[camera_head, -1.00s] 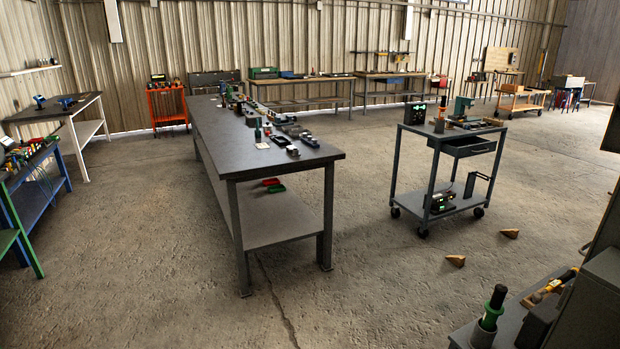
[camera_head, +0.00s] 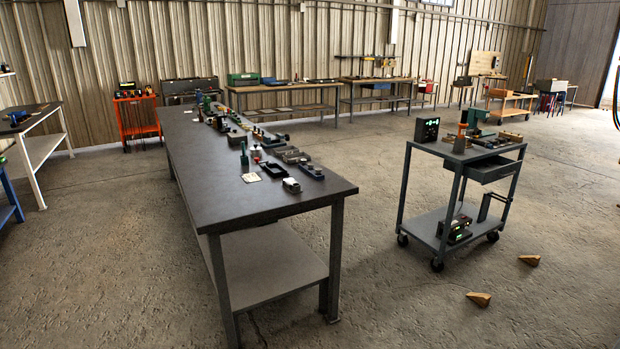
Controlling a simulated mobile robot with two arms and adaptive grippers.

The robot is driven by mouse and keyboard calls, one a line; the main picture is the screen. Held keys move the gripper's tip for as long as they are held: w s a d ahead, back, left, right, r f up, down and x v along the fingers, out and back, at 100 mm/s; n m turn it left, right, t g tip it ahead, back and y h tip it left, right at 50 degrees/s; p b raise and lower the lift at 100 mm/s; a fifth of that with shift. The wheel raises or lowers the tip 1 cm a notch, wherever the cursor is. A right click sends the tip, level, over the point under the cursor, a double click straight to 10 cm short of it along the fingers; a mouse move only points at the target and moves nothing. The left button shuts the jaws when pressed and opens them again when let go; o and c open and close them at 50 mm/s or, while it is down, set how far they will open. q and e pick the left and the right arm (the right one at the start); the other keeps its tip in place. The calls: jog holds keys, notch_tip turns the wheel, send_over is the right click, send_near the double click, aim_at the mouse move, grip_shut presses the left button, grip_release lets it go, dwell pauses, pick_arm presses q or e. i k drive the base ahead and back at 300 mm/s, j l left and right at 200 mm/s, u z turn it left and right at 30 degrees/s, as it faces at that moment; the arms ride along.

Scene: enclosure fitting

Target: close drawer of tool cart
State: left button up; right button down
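The tool cart (camera_head: 407,198) is a grey two-shelf cart on casters, standing right of centre, apart from the long table. Its drawer (camera_head: 488,172) is under the top shelf on the right and looks pulled out, its front forward of the frame. On the cart's top are a dark box with green lights (camera_head: 427,129), a green tool (camera_head: 474,117) and small parts. Neither of my grippers is in view.
A long dark workbench (camera_head: 215,179) fills the centre left. Two yellow-brown wedges (camera_head: 479,299) (camera_head: 530,260) lie on the floor in front of the cart. Bare concrete floor (camera_head: 380,290) lies between bench and cart. An orange cart (camera_head: 137,118) stands at the back.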

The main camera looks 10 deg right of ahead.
aim_at(501, 168)
jog(key=i+l+z, duration=0.25)
jog(key=i+z, duration=0.15)
jog(key=i, duration=0.15)
jog(key=i+z, duration=0.35)
jog(key=i, duration=0.25)
jog(key=i+z, duration=0.4)
jog(key=i, duration=0.2)
jog(key=i+j+z, duration=0.4)
jog(key=i+l, duration=0.05)
jog(key=i, duration=0.1)
